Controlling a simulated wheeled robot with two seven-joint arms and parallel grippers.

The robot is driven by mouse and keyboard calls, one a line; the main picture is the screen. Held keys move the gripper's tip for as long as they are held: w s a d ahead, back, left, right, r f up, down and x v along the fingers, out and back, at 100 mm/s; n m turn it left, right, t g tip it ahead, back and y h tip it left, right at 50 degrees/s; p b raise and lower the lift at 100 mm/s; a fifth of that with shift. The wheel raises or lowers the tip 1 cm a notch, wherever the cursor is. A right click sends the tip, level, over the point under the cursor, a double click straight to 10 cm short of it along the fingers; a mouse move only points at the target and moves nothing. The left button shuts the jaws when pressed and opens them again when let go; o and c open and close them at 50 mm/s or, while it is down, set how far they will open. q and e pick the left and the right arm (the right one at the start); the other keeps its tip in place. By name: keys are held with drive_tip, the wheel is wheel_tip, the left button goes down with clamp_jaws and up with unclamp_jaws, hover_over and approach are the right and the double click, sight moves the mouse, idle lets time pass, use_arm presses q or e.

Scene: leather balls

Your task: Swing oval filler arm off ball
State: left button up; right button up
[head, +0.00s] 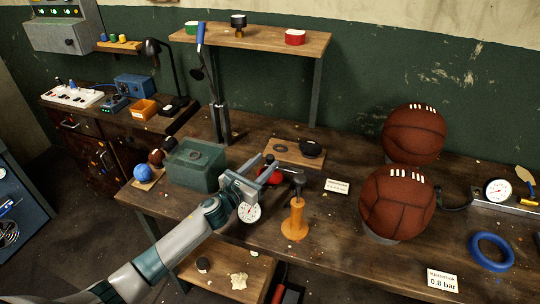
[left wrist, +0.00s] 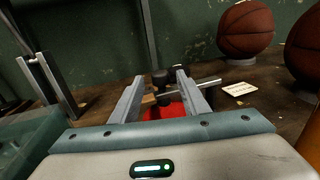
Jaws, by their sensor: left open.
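Two brown leather balls with white lacing stand on the bench, a rear ball (head: 414,134) and a front ball (head: 397,204). Both look round; they also show in the left wrist view, the rear one (left wrist: 245,30) whole and the front one cut off. A dark hose runs from near the front ball to a gauge unit (head: 498,191) at the right. I cannot tell which part is the oval filler arm. My left gripper (head: 270,172) is open above a red object (left wrist: 165,111), well left of the balls. A metal rod (left wrist: 208,83) shows by its fingertips. My right gripper is not in view.
An orange wooden post (head: 295,219) with a dark top stands just right of my left gripper. A green box (head: 195,163) stands left of it. A raised shelf (head: 262,39) is behind. A blue ring (head: 491,251) lies at the right front.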

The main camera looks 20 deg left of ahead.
sight(267, 160)
use_arm(q)
drive_tip(key=shift+x, duration=1.85)
clamp_jaws()
